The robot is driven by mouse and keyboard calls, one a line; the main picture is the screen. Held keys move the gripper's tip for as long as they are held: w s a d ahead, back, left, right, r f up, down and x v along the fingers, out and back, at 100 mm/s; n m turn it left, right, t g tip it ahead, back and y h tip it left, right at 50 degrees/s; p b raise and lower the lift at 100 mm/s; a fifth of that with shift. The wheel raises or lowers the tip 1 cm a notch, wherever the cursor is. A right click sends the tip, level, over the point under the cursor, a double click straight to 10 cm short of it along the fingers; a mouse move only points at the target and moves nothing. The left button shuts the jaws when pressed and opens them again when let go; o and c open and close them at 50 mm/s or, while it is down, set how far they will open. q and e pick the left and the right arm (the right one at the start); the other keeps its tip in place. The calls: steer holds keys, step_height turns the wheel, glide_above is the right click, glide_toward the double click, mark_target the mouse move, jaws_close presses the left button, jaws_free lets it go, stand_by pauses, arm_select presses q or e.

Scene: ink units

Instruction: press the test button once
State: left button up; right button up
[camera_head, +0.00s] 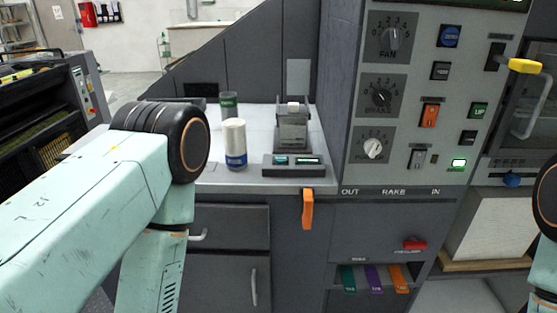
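The grey control panel (405,130) on the right carries several buttons and switches. The labels are too small to read, so I cannot tell which is the test button. My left arm comes in from the left and bends downward in front of the cabinet; its gripper is outside the picture. Only a piece of my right arm shows at the right edge, and its gripper is hidden from view.
Three knobs (381,96) line the panel's left side; a yellow lever (524,66) juts out at upper right. A white-and-blue container (235,145) and a small grey device (292,130) stand on the worktop (250,178). An orange handle (307,209) hangs at its front edge.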

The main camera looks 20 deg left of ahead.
arm_select(q)
steer(key=shift+d, duration=0.1)
jaws_close()
stand_by(0.3)
stand_by(1.2)
